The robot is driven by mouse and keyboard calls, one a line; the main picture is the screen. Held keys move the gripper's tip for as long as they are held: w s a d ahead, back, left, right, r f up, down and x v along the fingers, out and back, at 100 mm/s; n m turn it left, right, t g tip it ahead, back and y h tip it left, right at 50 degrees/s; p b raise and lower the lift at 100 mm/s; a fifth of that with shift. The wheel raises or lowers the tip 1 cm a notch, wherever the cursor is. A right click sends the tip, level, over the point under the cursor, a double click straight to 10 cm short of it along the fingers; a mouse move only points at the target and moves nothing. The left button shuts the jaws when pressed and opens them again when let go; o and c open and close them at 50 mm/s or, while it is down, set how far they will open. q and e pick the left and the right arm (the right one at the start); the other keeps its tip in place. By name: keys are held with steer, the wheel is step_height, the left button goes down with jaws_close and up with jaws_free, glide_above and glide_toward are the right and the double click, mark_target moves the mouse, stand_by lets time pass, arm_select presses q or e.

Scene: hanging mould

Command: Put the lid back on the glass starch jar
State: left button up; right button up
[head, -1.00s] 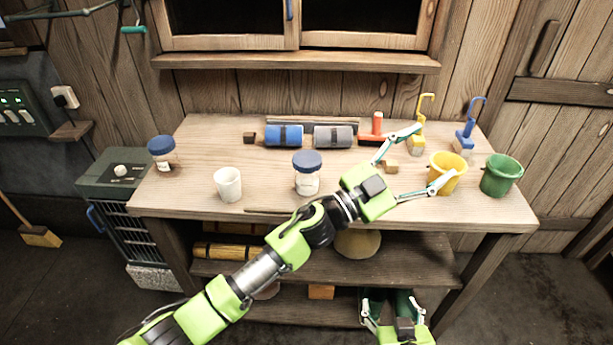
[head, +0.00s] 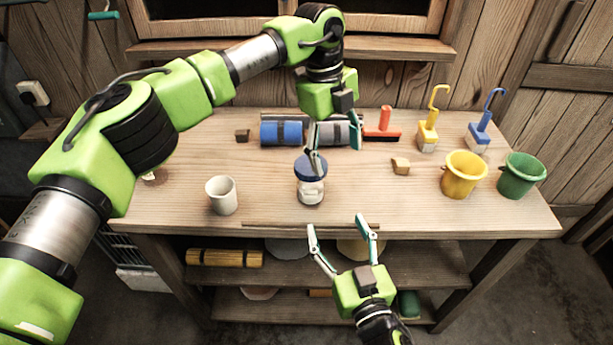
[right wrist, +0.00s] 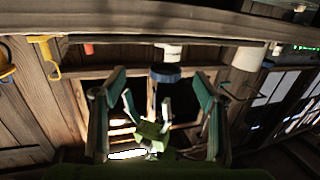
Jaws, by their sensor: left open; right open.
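A glass jar (head: 311,193) with pale contents stands upright at the middle of the table. A blue lid (head: 305,168) sits at its top; whether it is seated fully I cannot tell. In the right wrist view the blue lid (right wrist: 165,74) shows upside down between my right fingers. My left gripper (head: 337,160) is open, pointing down, one finger in front of the lid and the other to its right; contact is unclear. My right gripper (head: 336,226) is open and empty in front of the table edge. A second jar (head: 153,178) is mostly hidden by my left arm.
A white cup (head: 222,196) stands left of the jar. Blue and grey rolls (head: 282,133) lie behind. A wooden block (head: 401,166), yellow bucket (head: 463,175) and green bucket (head: 521,176) are at right. A thin rod (head: 295,225) lies along the front edge.

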mark_target(315, 188)
arm_select(q)
steer(key=a+r, duration=0.1)
steer(key=w+a+r+y, duration=0.1)
steer(key=a, duration=0.1)
steer(key=w+a+r+n+y, duration=0.1)
steer(key=a, duration=0.1)
steer(key=shift+w+a+t, duration=0.15)
steer(key=shift+w+t, duration=0.05)
steer(key=shift+t, duration=0.1)
arm_select(e)
steer(key=shift+w+a+r+y, duration=0.2)
steer(key=shift+a+r+y, duration=0.2)
steer(key=shift+a+r, duration=0.25)
steer(key=shift+w, duration=0.1)
steer(key=x, duration=1.3)
steer(key=shift+w+a, duration=0.15)
steer(key=shift+w, duration=0.2)
jaws_close()
arm_select(q)
steer(key=shift+n, duration=2.4)
